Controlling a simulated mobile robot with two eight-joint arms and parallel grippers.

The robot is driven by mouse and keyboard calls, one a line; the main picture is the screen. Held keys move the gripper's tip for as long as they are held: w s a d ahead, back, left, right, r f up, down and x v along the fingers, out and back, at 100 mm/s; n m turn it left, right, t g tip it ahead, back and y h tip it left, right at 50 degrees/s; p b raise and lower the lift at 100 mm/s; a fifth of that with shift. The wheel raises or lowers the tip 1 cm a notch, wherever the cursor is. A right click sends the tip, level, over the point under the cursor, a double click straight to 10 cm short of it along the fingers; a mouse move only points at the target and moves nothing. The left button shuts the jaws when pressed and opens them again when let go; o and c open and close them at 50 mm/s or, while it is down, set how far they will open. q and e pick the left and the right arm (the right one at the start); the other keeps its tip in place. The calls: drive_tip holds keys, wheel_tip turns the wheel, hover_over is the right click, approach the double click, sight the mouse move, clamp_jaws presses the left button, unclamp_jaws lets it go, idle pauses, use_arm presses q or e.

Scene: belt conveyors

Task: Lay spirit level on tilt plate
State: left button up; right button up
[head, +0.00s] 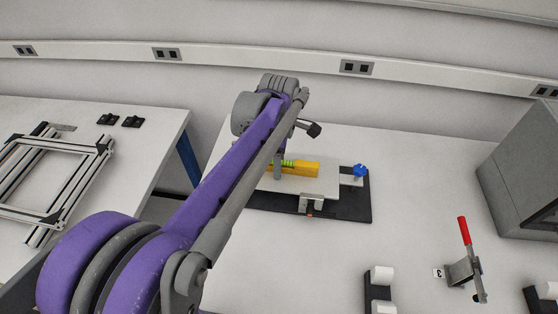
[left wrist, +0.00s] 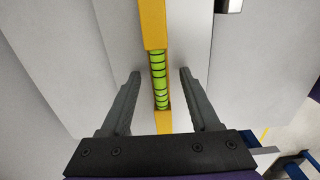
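The yellow spirit level (head: 304,169) with a green vial appears to lie flat on the light tilt plate (head: 325,186), which sits on a black base with a blue knob (head: 360,170). My left gripper (head: 278,166) is over the level's left part and hides some of it. In the left wrist view, my left gripper (left wrist: 160,74) is open. Its two fingers stand on either side of the spirit level (left wrist: 153,22), with a gap on each side. My right gripper is not in view.
A red-handled toggle clamp (head: 463,255) and white rollers on black brackets (head: 381,275) stand at front right. A grey box (head: 525,170) is at far right. An aluminium frame (head: 55,185) lies on the left table.

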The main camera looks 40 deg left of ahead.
use_arm(q)
drive_tip(key=shift+r, duration=0.1)
wheel_tip(320, 180, up, 11)
drive_tip(key=shift+p, duration=0.35)
drive_tip(key=shift+f, duration=0.25)
idle(0.5)
